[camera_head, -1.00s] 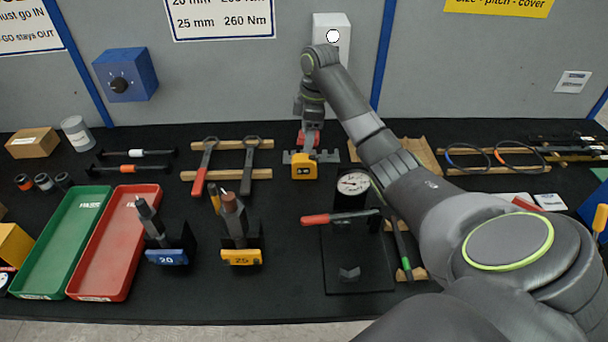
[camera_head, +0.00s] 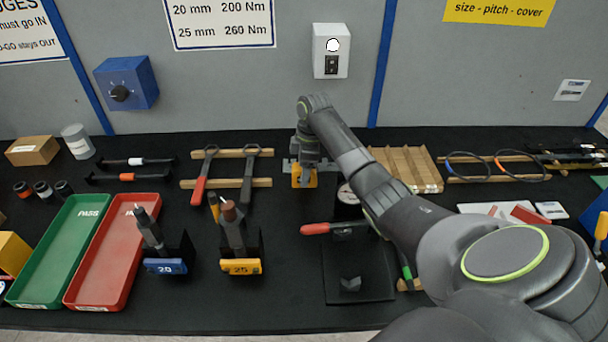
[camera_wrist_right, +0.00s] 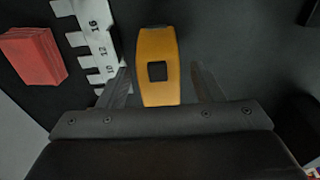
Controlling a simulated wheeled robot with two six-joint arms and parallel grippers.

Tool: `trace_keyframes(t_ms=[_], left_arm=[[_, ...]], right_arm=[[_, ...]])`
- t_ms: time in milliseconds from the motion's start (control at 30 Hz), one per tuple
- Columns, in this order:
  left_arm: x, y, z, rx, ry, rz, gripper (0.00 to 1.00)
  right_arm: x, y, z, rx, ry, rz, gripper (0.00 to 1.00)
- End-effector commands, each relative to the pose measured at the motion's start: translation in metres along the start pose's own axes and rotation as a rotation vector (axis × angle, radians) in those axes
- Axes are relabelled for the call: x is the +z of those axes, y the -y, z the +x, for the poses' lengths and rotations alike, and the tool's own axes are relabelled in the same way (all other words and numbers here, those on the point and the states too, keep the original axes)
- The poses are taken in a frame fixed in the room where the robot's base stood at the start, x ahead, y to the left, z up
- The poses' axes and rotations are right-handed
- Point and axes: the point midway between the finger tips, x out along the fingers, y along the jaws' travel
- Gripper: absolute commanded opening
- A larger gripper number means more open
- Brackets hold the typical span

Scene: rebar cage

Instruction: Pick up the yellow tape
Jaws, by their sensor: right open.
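The yellow tape (camera_wrist_right: 158,84) is a yellow case with a dark square on its top. In the right wrist view it stands between the two fingers of my right gripper (camera_wrist_right: 161,85), with dark gaps on both sides. In the head view the tape (camera_head: 304,180) shows just below my right gripper (camera_head: 304,163), partly hidden by it. My right gripper is open and points down over the tape. My left gripper is not in view.
A pale stepped gauge (camera_wrist_right: 93,40) lies close left of the tape, with a red block (camera_wrist_right: 32,55) beyond it. A dial gauge stand (camera_head: 358,270) is in front. Wrenches on wooden strips (camera_head: 228,183) lie to the left.

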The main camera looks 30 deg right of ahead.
Motion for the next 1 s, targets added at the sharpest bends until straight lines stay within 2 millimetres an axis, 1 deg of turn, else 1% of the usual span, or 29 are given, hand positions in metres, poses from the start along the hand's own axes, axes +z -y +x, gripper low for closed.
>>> trace_keyframes(t_ms=[33,67,433,667,767,867,1000], left_arm=[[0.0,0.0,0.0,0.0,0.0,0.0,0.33],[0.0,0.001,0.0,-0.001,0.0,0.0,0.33],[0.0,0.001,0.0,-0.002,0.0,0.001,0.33],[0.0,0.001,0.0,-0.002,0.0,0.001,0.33],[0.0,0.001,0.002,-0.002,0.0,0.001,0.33],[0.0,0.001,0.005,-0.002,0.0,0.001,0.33],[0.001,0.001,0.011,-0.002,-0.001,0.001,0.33]], right_arm=[[0.0,0.0,0.0,0.0,0.0,0.0,0.57],[0.0,0.0,0.0,0.0,0.0,0.0,0.53],[0.0,0.0,-0.001,0.0,0.0,0.0,0.05],[-0.001,-0.001,-0.002,0.002,-0.001,0.0,0.04],[-0.002,-0.001,-0.009,0.004,-0.002,0.0,0.04],[-0.003,-0.002,-0.025,0.007,-0.002,-0.002,0.04],[-0.007,-0.002,-0.055,0.007,-0.002,-0.002,0.04]])
